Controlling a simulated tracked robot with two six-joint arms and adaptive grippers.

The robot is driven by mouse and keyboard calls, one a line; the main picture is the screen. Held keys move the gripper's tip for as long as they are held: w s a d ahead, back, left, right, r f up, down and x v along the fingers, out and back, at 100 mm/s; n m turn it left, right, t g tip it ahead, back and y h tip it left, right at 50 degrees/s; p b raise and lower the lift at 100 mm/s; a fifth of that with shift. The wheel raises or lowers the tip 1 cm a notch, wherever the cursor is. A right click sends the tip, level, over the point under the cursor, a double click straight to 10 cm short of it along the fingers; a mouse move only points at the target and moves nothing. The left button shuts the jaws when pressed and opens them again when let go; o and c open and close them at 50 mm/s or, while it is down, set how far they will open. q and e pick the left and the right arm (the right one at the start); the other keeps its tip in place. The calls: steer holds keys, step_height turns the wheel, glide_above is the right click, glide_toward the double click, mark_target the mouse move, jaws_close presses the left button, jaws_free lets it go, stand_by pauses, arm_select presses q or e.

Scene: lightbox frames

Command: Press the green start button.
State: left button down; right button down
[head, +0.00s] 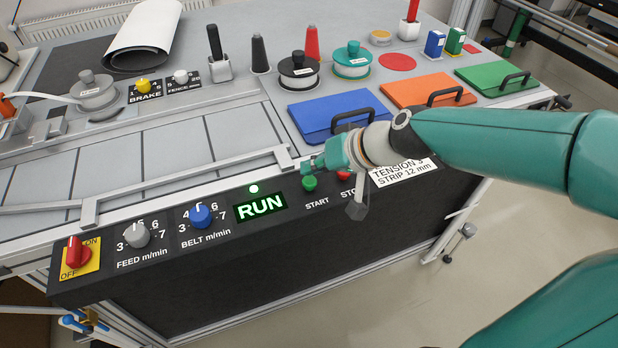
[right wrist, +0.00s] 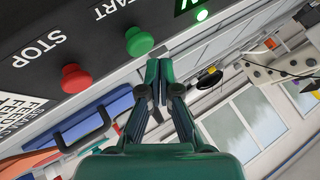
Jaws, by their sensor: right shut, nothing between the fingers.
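The green start button (head: 309,183) sits on the black front panel above the word START. It also shows in the right wrist view (right wrist: 139,41). My right gripper (head: 309,164) is shut and empty, just above and behind the green button in the head view. In the right wrist view its closed fingertips (right wrist: 158,62) are close to the button, with a small gap between them in the picture. The lit green RUN display (head: 260,206) is left of the button, with a glowing green lamp (head: 253,189) above it. My left gripper is not in view.
The blue belt knob (head: 200,215), grey feed knob (head: 136,234) and red switch (head: 74,251) are further left. A blue folder (head: 318,109) lies behind the gripper.

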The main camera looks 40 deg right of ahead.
mark_target(313, 181)
steer(key=shift+r+p, duration=1.95)
steer(key=shift+r, duration=0.55)
steer(key=shift+f, duration=0.1)
